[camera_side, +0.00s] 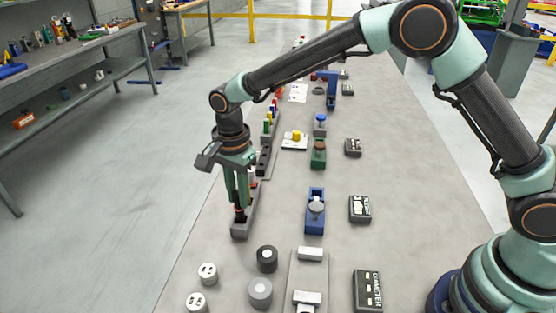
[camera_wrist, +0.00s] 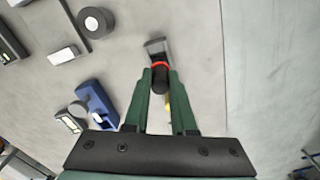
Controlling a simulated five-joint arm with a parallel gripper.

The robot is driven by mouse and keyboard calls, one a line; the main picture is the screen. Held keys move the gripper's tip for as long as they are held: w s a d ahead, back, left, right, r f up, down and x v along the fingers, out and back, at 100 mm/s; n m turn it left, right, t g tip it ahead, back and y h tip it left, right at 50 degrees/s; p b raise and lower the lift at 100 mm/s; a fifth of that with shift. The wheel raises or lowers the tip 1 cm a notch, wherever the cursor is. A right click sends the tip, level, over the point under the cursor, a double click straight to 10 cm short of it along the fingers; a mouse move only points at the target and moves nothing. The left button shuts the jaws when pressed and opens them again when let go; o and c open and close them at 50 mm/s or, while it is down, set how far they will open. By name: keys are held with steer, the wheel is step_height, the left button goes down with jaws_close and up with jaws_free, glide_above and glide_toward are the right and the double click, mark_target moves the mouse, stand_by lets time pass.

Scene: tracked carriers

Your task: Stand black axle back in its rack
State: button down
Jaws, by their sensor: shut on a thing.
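My gripper (camera_side: 240,208) points down at the near end of the long grey rack (camera_side: 241,232). It is shut on the black axle (camera_wrist: 160,80), which has a red ring and shows between the two green fingers in the wrist view. In the side view the fingers hide most of the axle; its dark lower part is at the rack's near end. The rack's end also shows in the wrist view (camera_wrist: 155,45), just past the axle's red ring. I cannot tell whether the axle's foot is inside a hole or only above it.
Coloured pegs (camera_side: 268,124) stand in a row farther along. A blue fixture (camera_side: 315,222) and label blocks (camera_side: 360,209) lie to the right. A black roller (camera_side: 267,259), a grey roller (camera_side: 260,292) and white discs (camera_side: 208,272) stand in front. Bench left of the rack is clear.

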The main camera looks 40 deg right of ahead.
steer(key=shift+f, duration=1.45)
stand_by(1.0)
steer(key=shift+c, duration=0.9)
jaws_free()
steer(key=shift+r, duration=3.45)
steer(key=shift+r, duration=0.1)
